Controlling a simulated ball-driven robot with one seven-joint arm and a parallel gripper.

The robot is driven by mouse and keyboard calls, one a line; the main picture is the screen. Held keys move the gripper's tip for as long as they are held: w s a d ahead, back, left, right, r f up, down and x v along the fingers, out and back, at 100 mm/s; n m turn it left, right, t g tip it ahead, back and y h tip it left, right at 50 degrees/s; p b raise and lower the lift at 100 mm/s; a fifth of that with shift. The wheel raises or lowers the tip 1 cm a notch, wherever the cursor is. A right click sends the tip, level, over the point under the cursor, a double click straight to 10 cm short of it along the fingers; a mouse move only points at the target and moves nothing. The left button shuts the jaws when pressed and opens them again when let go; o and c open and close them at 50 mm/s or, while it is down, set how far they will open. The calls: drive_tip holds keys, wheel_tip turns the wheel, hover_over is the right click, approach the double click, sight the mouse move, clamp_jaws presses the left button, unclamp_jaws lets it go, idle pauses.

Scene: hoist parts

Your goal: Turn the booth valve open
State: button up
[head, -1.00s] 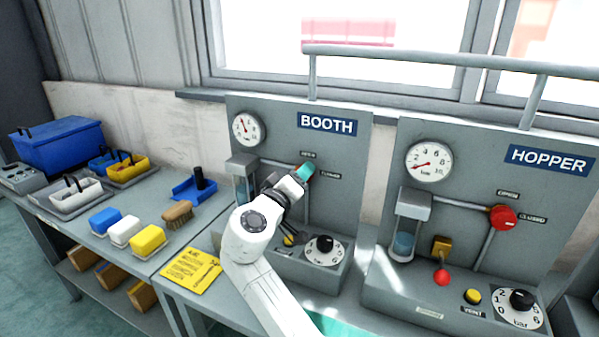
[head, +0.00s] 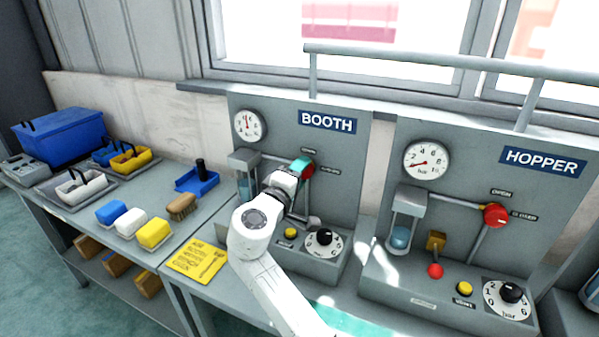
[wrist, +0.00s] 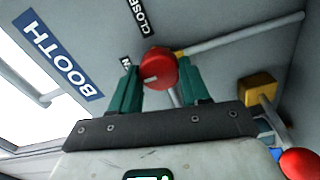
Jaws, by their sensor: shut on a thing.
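The booth valve is a red round knob (head: 308,171) on the grey booth panel (head: 345,165), below the BOOTH sign (head: 327,121). My gripper (wrist: 157,75) has its teal fingers on both sides of the red knob and is shut on it. In the wrist view the knob (wrist: 160,66) shows between the fingers, with a small grey mark on its face. A CLOSED label (wrist: 139,14) and a partly hidden label (wrist: 126,62) stand beside it. In the head view my gripper covers part of the knob, so its exact angle is unclear.
The hopper panel (head: 455,195) on the right has a similar red knob (head: 495,215). A booth gauge (head: 249,125) is above left of my gripper. A dial (head: 324,242) and yellow button (head: 291,232) are below. Trays and blocks fill the left bench.

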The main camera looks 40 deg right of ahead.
drive_tip(key=o, duration=1.1)
drive_tip(key=shift+c, duration=0.2)
drive_tip(key=b+v, duration=0.1)
drive_tip(key=v, duration=1)
drive_tip(key=shift+b, duration=0.3)
drive_tip(key=shift+w, duration=0.1)
